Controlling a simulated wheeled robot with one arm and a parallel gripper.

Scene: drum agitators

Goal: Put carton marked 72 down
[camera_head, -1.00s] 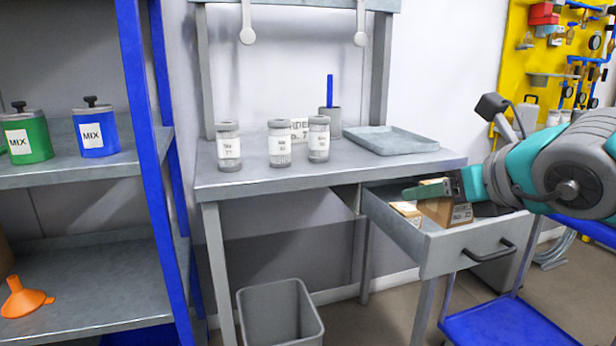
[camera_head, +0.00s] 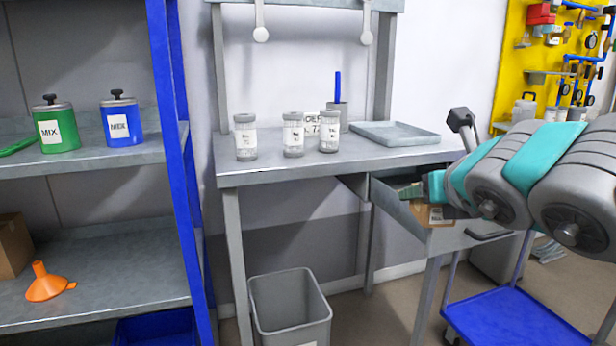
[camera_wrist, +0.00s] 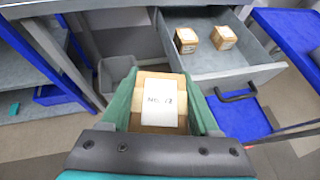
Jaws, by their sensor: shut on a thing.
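My gripper (camera_wrist: 162,98) is shut on a small tan carton (camera_wrist: 158,121) with a white label that seems to read No. 72. The green fingers lie along both sides of it in the wrist view. It is held in the air, outside the open drawer (camera_wrist: 237,79). In the head view, my gripper (camera_head: 418,192) is in front of the drawer (camera_head: 460,240), and the carton (camera_head: 431,214) shows partly below it. My arm hides much of the drawer there.
Two other cartons (camera_wrist: 186,40) (camera_wrist: 223,38) sit in the drawer. The grey workbench (camera_head: 290,172) carries three jars (camera_head: 293,135) and a shallow tray (camera_head: 394,134), with clear top near its front edge. A grey bin (camera_head: 290,308) stands below. A blue-posted shelf (camera_head: 100,160) is at left.

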